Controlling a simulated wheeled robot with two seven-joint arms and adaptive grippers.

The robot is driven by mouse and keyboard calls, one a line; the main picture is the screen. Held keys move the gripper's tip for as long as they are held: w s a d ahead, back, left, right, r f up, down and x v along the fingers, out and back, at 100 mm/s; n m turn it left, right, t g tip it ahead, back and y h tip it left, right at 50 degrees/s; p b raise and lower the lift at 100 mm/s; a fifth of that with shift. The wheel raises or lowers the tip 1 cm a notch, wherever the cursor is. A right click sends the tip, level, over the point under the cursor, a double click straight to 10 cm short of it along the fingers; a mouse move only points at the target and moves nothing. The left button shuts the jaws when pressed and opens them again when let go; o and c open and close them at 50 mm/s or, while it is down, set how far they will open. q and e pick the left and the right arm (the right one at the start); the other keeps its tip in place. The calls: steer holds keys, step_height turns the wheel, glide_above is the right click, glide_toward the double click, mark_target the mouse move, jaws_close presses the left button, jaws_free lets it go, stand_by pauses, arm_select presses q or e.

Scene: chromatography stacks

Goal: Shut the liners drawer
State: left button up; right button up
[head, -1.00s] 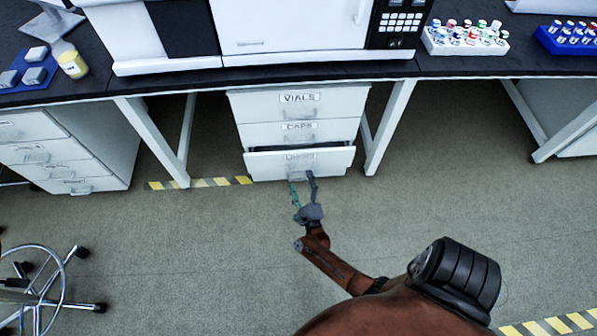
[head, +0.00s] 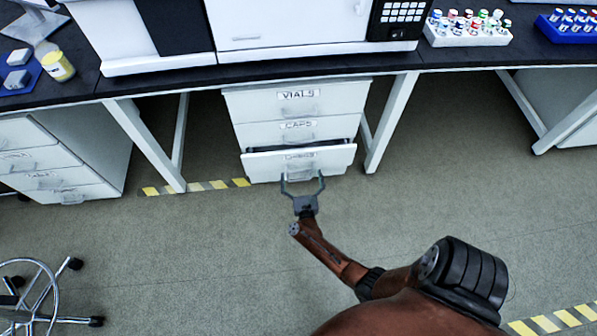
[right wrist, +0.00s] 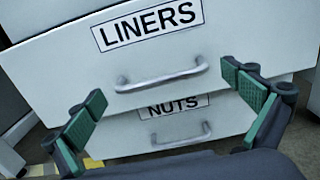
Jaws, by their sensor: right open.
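The liners drawer (head: 330,160) is the third one down in the white cabinet under the bench. It stands out a little, with a dark gap above its front. In the right wrist view its front (right wrist: 60,65) bears the LINERS label, with a grey bar handle (right wrist: 162,77) below it. My right gripper (head: 302,180) is open and empty in front of the drawer. In the right wrist view its fingers are spread to either side of the handle; I cannot tell whether they touch the front. My left gripper is not in view.
The vials drawer (head: 350,96) and caps drawer (head: 345,128) above look shut. The nuts drawer (right wrist: 225,118) shows below the liners front. White bench legs (head: 392,122) stand on both sides. A wheeled chair (head: 35,295) is at lower left. The floor in front is clear.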

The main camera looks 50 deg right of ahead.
steer(key=shift+w+d, duration=0.4)
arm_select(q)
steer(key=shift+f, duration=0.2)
